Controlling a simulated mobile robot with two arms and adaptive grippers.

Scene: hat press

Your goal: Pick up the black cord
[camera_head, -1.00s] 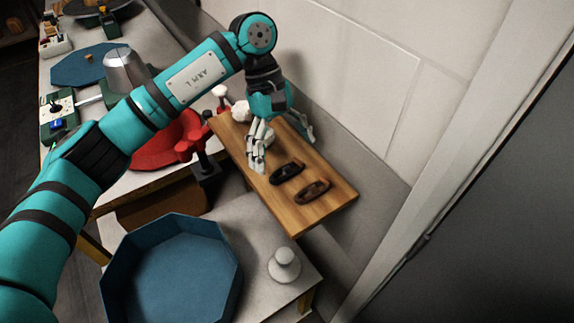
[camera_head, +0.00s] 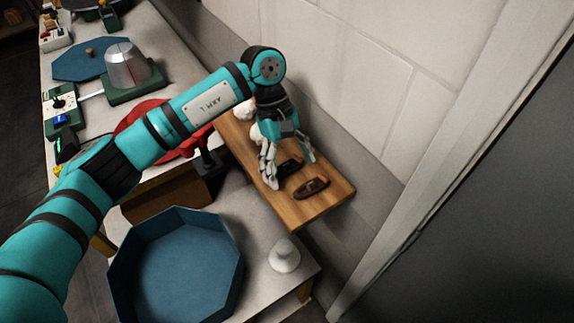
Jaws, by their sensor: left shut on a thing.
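The black cord (camera_head: 291,167) is a small dark coil on the wooden shelf board (camera_head: 311,208), partly hidden by my fingers. My left gripper (camera_head: 289,170) reaches down over it, with one finger on each side. It is shut on the black cord, which still looks to be at board level; I cannot tell if it is clear of the wood. My right gripper is not in view.
A brown cord coil (camera_head: 311,187) lies close beside the black one, toward the board's front. White coils (camera_head: 255,132) lie behind my gripper. A blue octagonal tray (camera_head: 176,265) and a white knob-topped piece (camera_head: 284,256) stand lower down. The wall is close on the right.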

